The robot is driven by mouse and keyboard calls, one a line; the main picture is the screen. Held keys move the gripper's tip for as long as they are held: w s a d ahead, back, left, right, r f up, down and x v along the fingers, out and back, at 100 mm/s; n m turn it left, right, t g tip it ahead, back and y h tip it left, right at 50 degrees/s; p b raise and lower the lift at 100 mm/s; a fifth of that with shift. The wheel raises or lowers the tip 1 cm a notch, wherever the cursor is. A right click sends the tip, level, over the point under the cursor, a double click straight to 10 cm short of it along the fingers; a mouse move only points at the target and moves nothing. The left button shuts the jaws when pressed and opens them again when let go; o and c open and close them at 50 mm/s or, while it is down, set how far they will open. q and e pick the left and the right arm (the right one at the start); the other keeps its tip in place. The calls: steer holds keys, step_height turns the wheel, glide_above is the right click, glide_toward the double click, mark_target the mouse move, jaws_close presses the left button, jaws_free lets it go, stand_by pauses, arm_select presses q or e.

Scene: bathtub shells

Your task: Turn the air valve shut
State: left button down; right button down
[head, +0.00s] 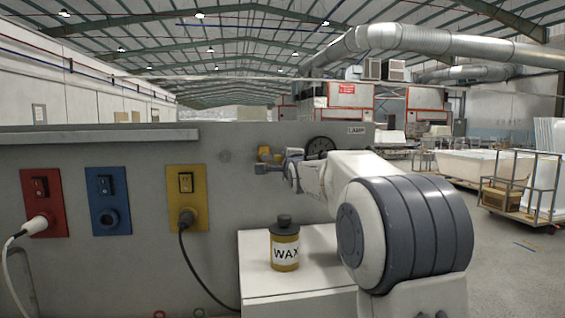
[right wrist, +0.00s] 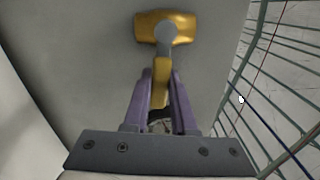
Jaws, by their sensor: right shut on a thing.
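The air valve (head: 264,152) is a yellow fitting on the grey wall panel, partly hidden behind my right gripper (head: 270,166) in the head view. In the right wrist view, the valve's yellow body (right wrist: 150,26) has a round grey hub, and a yellow lever (right wrist: 161,72) points from it towards the camera. The purple fingers of my right gripper (right wrist: 161,84) are shut on the lever, one on each side. My left gripper is in neither view.
A yellow can marked WAX (head: 285,251) stands on a white cabinet (head: 257,282) below my right arm. Red (head: 56,186), blue (head: 97,183) and yellow (head: 176,180) socket plates are to the left; cables hang from two.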

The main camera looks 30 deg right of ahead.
steer(key=shift+r+n, duration=0.3)
steer(key=shift+n, duration=0.2)
steer(key=c, duration=0.7)
jaws_free()
steer(key=b+v, duration=0.2)
steer(key=v, duration=0.8)
steer(key=shift+s+b, duration=0.25)
steer(key=shift+b, duration=0.05)
